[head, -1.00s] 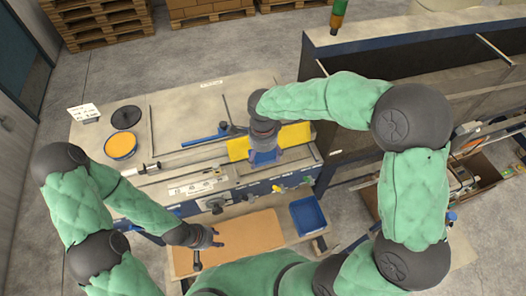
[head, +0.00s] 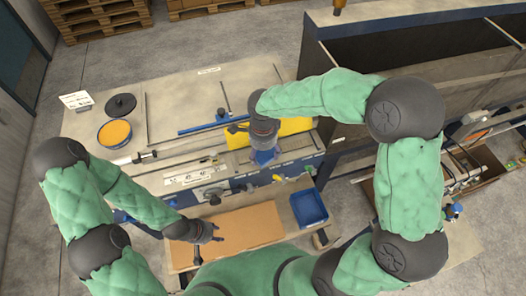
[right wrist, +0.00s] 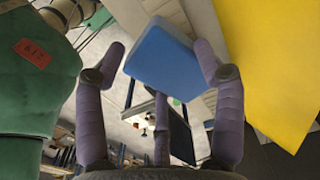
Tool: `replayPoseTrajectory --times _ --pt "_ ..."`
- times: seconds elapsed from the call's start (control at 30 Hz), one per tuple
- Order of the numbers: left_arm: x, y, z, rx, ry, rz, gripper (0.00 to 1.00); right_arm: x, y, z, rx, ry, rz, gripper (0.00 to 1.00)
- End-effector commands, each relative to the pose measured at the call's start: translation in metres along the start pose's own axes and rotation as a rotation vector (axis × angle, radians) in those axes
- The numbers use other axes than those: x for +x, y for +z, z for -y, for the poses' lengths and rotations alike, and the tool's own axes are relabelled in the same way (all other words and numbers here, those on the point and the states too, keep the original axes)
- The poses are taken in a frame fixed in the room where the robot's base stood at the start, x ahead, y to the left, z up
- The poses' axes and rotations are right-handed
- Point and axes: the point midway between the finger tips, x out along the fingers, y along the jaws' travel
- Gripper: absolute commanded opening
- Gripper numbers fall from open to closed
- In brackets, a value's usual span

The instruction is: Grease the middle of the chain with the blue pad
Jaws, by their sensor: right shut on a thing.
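My right gripper (head: 263,152) is shut on the blue pad (head: 264,159), above the right part of the bench, by the yellow sheet (head: 296,127). In the right wrist view the blue pad (right wrist: 160,57) sits tilted between the purple fingers of my right gripper (right wrist: 160,66). My left gripper (head: 210,240) is empty with its fingers spread, above the brown board at the front. A round tin with orange contents (head: 115,133) stands at the bench's left. I cannot clearly make out the chain; a thin dark strip (head: 190,165) runs along the bench's front part.
A dark round lid (head: 120,104) lies behind the tin. A blue-handled tool (head: 205,128) and a long rod lie on the bench (head: 185,98). A blue tray (head: 309,208) stands on the lower shelf. A tall dark-sided cabinet (head: 345,60) borders the bench on the right.

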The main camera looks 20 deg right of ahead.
Motion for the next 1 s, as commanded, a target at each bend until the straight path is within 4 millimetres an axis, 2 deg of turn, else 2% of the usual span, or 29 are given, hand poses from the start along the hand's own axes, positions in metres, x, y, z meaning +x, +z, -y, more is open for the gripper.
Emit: replayPoseTrajectory --times 1.0 --pt "0.0084 -0.0003 0.003 0.0 0.0 0.0 0.4 0.0078 -0.0012 0.0 0.0 0.0 0.0 0.34"
